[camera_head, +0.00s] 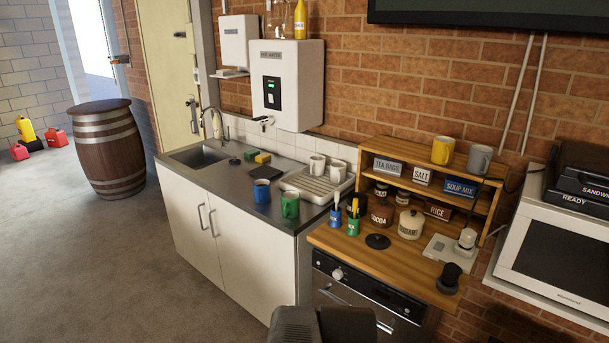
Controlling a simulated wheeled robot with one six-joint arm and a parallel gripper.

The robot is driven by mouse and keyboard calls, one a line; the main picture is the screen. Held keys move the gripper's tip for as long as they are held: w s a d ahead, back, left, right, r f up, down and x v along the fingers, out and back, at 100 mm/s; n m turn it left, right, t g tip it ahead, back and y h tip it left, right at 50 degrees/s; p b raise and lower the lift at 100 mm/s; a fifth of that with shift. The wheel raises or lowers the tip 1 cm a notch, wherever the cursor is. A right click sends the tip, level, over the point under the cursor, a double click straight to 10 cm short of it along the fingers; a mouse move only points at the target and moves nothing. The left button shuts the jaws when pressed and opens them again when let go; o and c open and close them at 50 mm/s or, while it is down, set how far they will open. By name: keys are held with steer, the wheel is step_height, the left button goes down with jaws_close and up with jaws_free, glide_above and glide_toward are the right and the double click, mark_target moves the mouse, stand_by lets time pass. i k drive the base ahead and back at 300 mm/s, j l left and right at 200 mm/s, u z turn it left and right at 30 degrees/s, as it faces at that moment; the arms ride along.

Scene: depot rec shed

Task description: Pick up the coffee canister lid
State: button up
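A flat dark disc (378,241), which looks like a lid, lies on the wooden counter in front of the jars. A brown jar marked COCOA (382,214) stands behind it. A cream canister (411,224) with a knobbed lid stands to the right of the disc. My gripper (321,326) shows only as dark grey parts at the bottom edge, in front of the oven and well short of the disc. Its fingertips cannot be made out clearly.
Blue and green cups (352,225) holding utensils stand left of the disc. A white scale-like plate (440,249) and a black knobbed object (449,277) are to the right. A wooden shelf (480,206) rises behind. Blue (262,191) and green (290,205) mugs stand on the sink counter.

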mark_target(378, 241)
steer(key=i+l+u, duration=0.15)
steer(key=i+l, duration=0.25)
steer(key=i, duration=0.25)
steer(key=i+l+u, duration=0.1)
steer(key=i+l, duration=0.4)
steer(key=i, duration=0.15)
